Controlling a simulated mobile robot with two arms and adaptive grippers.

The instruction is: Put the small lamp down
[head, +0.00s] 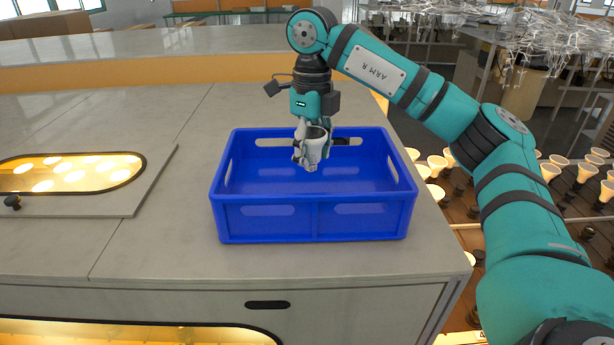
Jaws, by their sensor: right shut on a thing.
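My right gripper (312,147) points down over the blue crate (265,220), with its fingers closed around a small grey-white cup-shaped thing, the small lamp (316,146). The lamp hangs inside the outline of the crate's opening, toward its back wall. I cannot tell its exact height above the crate floor. The fingers hide part of the lamp. The part of the crate that shows inside looks empty. The left gripper does not show.
The crate stands on a grey bench top (160,250) near its right edge. A panel with a lit window (70,172) and a black knob (13,202) lies to the left. Several lit bulbs (585,172) stand on racks at the right. Bench space between panel and crate is clear.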

